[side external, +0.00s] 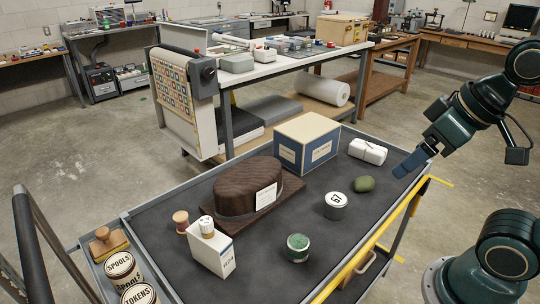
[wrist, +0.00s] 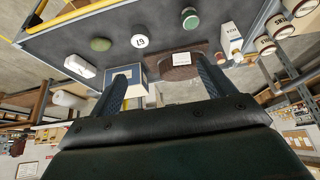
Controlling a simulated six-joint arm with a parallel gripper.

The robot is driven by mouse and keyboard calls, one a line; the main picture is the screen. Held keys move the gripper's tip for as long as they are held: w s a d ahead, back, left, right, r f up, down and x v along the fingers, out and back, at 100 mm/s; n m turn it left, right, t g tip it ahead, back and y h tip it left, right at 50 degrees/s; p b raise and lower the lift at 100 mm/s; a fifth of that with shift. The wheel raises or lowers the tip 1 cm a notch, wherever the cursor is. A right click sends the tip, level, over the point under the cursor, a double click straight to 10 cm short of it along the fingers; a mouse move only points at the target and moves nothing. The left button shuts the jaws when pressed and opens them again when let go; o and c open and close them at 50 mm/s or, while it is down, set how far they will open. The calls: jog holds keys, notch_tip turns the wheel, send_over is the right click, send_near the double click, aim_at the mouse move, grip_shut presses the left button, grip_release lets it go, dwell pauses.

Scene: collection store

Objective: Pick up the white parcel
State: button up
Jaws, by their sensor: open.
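The white parcel (side external: 367,151) lies on the dark cart top near its far right corner, with a tie or band around it. It also shows in the wrist view (wrist: 80,66), left of my gripper's fingers. My gripper (side external: 408,170) is above the cart's right edge, to the right of the parcel and apart from it. In the wrist view its two fingers (wrist: 160,82) stand apart with nothing held between them.
A blue and cream box (side external: 307,143) stands just left of the parcel. A green oval object (side external: 364,184) and a white tin (side external: 335,205) lie in front of it. A brown round case (side external: 247,187) is further left. The cart has a raised rim and a yellow rail (side external: 400,213).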

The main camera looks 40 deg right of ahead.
jog(key=w+d+r+g, duration=0.1)
jog(key=w+d+r, duration=0.15)
jog(key=w, duration=0.35)
jog(key=w+d+r+g, duration=0.1)
jog(key=w+d+r, duration=0.1)
jog(key=w+d, duration=0.3)
jog(key=n+g, duration=0.1)
jog(key=g, duration=0.3)
send_over(368, 145)
notch_tip(368, 145, down, 19)
jog(key=shift+s+a+r, duration=0.1)
jog(key=shift+r, duration=0.1)
jog(key=shift+f, duration=0.1)
jog(key=shift+f, duration=4.2)
